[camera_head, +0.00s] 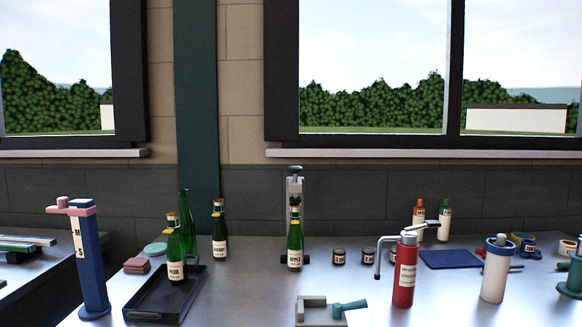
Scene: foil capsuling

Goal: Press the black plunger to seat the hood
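A grey upright stand (295,186) stands at the back middle of the bench, with a black plunger knob (295,169) at its top. A green bottle (294,243) with a pale label stands upright in front of or under it. The bottle's top (295,204) is dark with a gold band; I cannot tell how far down the hood sits. The knob is above the bottle top, with part of the grey stand showing between them. The bottle hides the lower part of the stand. Neither of my grippers is in view.
A red cylinder (405,275) with a bent lever and a white cylinder (494,275) stand at right. A grey fixture with a green handle (346,307) lies in front. Small dark jars (339,257) are right of the bottle.

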